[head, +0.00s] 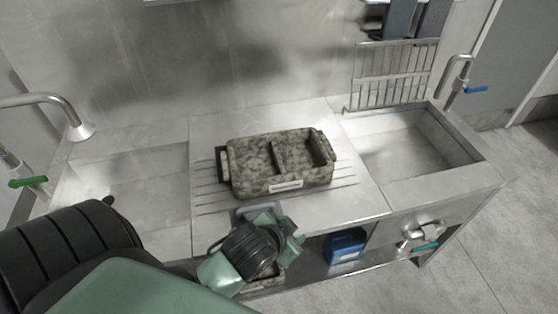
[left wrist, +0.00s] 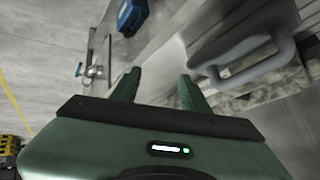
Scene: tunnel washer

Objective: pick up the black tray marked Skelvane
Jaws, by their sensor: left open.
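A mottled grey-brown tray (head: 262,187) with a divider across its inside sits on the ribbed drainboard between two sinks in the head view. It looks camouflage-patterned rather than plain black. A grey handle (left wrist: 265,70) shows right of the fingers. My right gripper is out of view.
A blue container (head: 346,246) stands on the shelf below; it also shows in the left wrist view (left wrist: 132,16). Another mottled item (head: 266,281) is partly hidden below my gripper. A wire rack (head: 392,75) stands behind the empty right sink (head: 412,148).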

